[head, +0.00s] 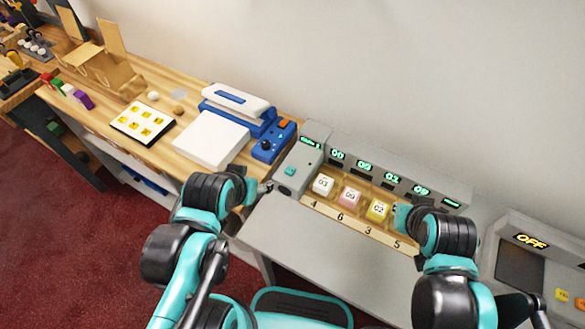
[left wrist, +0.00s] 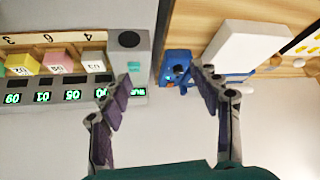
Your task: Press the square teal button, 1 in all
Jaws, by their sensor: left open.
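A small square teal button (head: 290,171) sits on the left panel of the grey console. It also shows in the left wrist view (left wrist: 134,66), near the left finger's tip. Large white (head: 323,185), pink (head: 350,197) and yellow (head: 377,210) keys stand in a row. At the left edge of the left wrist view is a teal block (left wrist: 2,70), beside the yellow one. My left gripper (left wrist: 163,82) is open and empty, near the console's left side. My right gripper (head: 402,216) is by the row's right end, its fingers not clear.
A black round knob (left wrist: 129,39) is on the panel near the small teal button. Green displays line the console's back. A blue and white device (head: 265,138) and a white block (head: 211,138) stand left on the wooden counter. An OFF display (head: 531,241) is at right.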

